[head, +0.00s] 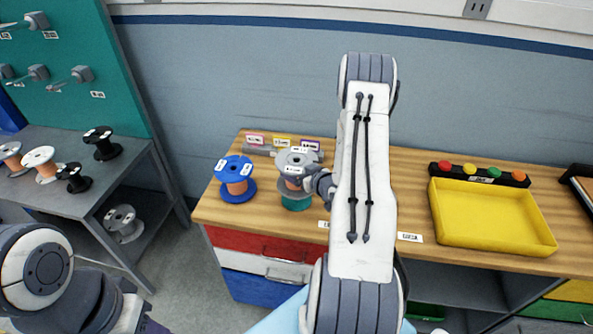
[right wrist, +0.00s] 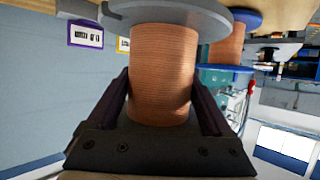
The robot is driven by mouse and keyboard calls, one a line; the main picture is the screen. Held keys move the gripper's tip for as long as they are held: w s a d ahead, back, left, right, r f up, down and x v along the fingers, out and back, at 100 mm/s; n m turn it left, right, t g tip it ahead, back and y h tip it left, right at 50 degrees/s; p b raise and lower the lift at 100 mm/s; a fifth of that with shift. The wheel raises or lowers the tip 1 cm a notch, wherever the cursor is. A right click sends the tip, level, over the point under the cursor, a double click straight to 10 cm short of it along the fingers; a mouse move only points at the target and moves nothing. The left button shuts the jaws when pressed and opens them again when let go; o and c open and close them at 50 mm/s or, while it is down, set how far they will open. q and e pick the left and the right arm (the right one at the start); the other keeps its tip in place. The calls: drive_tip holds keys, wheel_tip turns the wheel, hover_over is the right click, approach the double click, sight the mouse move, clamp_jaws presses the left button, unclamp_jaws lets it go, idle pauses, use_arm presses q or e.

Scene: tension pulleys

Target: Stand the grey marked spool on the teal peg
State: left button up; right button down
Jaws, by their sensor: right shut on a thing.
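The grey spool (head: 297,158), with white labels on its top flange and copper-coloured winding, is upright at the left part of the wooden bench. My right gripper (head: 318,182) is shut on its winding from the right. The right wrist view shows the winding (right wrist: 163,75) between the two dark fingers. A teal piece (head: 296,202) shows directly below the spool in the head view. The peg itself is hidden, and I cannot tell whether the spool is around it or above it. My left arm is at the lower left, its fingertips outside the picture.
A blue spool (head: 236,180) stands close to the left of the grey one. Pink, yellow and purple tags (head: 310,145) stand behind. A yellow tray (head: 492,215) and a black strip of coloured buttons (head: 480,173) are at the right. A grey side table (head: 60,200) holds several spools.

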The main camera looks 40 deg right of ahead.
drive_tip(key=shift+f+b, duration=1)
drive_tip(key=shift+f, duration=0.1)
drive_tip(key=shift+f, duration=0.1)
idle(0.5)
drive_tip(key=shift+f+b, duration=1.4)
drive_tip(key=shift+b, duration=0.05)
drive_tip(key=shift+f, duration=0.2)
drive_tip(key=shift+f+b, duration=0.65)
drive_tip(key=shift+b, duration=0.2)
idle(0.4)
unclamp_jaws()
drive_tip(key=shift+f, duration=0.15)
